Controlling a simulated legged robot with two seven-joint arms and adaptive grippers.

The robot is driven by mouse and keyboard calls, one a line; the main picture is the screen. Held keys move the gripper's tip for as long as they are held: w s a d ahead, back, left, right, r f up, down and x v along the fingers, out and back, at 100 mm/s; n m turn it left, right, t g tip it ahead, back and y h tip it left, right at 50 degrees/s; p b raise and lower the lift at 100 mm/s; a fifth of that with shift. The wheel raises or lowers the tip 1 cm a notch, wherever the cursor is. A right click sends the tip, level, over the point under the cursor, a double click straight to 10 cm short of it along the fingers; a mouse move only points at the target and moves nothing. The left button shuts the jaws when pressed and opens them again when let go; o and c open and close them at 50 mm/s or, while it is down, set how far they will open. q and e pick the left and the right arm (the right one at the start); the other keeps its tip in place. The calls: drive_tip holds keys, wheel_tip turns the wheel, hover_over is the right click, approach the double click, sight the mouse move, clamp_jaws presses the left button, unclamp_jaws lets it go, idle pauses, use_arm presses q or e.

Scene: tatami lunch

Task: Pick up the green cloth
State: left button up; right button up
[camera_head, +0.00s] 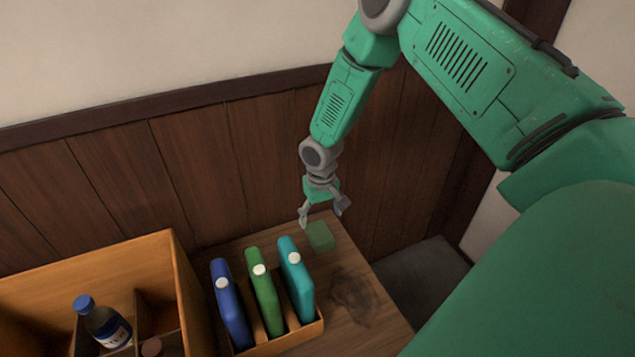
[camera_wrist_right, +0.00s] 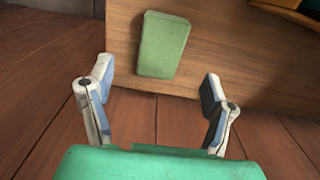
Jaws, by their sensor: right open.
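The green cloth (camera_head: 320,237) is a small folded block lying on the wooden table top near its back edge. In the right wrist view the cloth (camera_wrist_right: 163,45) lies flat near the table edge, ahead of the fingers and centred between them. My right gripper (camera_head: 321,219) hangs just above and beside the cloth. In the wrist view its two fingers (camera_wrist_right: 158,84) are spread wide with nothing between them. The gripper appears apart from the cloth. My left gripper is in neither view.
A wooden rack holds a blue case (camera_head: 230,305), a green case (camera_head: 264,292) and a teal case (camera_head: 297,280) in front of the cloth. A wooden box (camera_head: 183,290) with a bottle (camera_head: 104,322) stands left. A dark stain (camera_head: 352,297) marks the table. The panelled wall (camera_head: 195,165) is behind.

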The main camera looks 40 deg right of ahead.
sight(319, 232)
drive_tip(key=f, duration=0.2)
drive_tip(key=shift+d+f, duration=0.25)
drive_tip(key=shift+f, duration=0.1)
drive_tip(key=f+b, duration=0.1)
drive_tip(key=f, duration=0.1)
drive_tip(key=f+b, duration=0.1)
drive_tip(key=f, duration=0.1)
drive_tip(key=shift+w+a+b, duration=0.1)
drive_tip(key=shift+a+b, duration=0.25)
drive_tip(key=shift+a, duration=0.05)
drive_tip(key=shift+f, duration=0.4)
drive_tip(key=shift+d+f, duration=0.1)
drive_tip(key=shift+d, duration=0.15)
drive_tip(key=shift+c, duration=0.8)
drive_tip(key=c, duration=0.7)
drive_tip(key=shift+c, duration=1.4)
